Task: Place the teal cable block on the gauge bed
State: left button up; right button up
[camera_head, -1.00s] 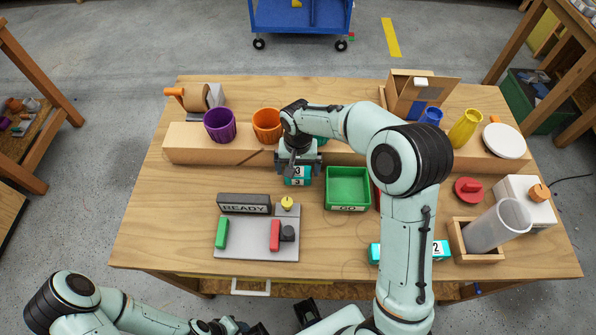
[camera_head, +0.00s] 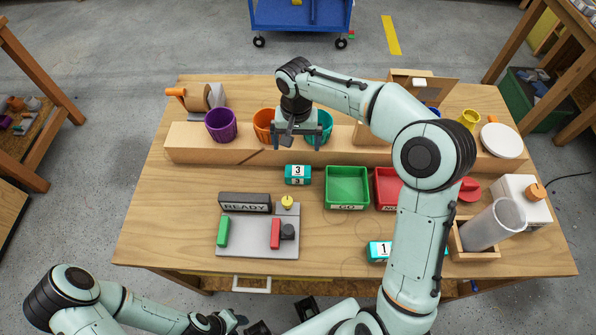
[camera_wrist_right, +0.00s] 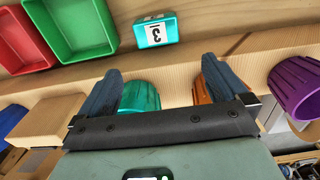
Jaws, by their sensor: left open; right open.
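A teal block numbered 3 (camera_head: 298,174) lies on the table behind the gauge bed, left of the green tray; it also shows in the right wrist view (camera_wrist_right: 156,30). A teal block numbered 1 (camera_head: 379,251) lies near the front, partly behind my right arm. The gauge bed (camera_head: 258,246) is a grey plate with a READY sign, a green block, a red block and a yellow knob. My right gripper (camera_head: 298,143) is open and empty above the wooden ledge, apart from block 3. My left gripper (camera_head: 246,326) is open at the bottom edge, partly cut off.
The green GO tray (camera_head: 347,203) and a red tray (camera_head: 386,188) stand right of block 3. Purple (camera_head: 221,125), orange (camera_head: 264,122) and teal (camera_head: 321,124) cups line the ledge. The left tabletop is clear.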

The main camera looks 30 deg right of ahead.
send_over(298, 167)
notch_tip(298, 167, down, 8)
jog(key=shift+a+r+b, duration=0.15)
jog(key=shift+r+b, duration=0.05)
jog(key=shift+b, duration=0.15)
jog(key=shift+s+f, duration=0.1)
jog(key=shift+f, duration=2.75)
jog(key=c, duration=1)
pick_arm(q)
jog(key=shift+s+f, duration=0.2)
jog(key=shift+f, duration=0.15)
pick_arm(e)
jog(key=shift+o, duration=0.2)
jog(key=shift+r, duration=0.15)
pick_arm(q)
jog(key=shift+w+r+p, duration=0.35)
jog(key=shift+r+p, duration=0.15)
jog(key=shift+r, duration=0.1)
jog(key=shift+w+r+p, duration=0.35)
jog(key=shift+r+p, duration=0.15)
jog(key=shift+r, duration=0.05)
pick_arm(e)
notch_tip(298, 167, up, 20)
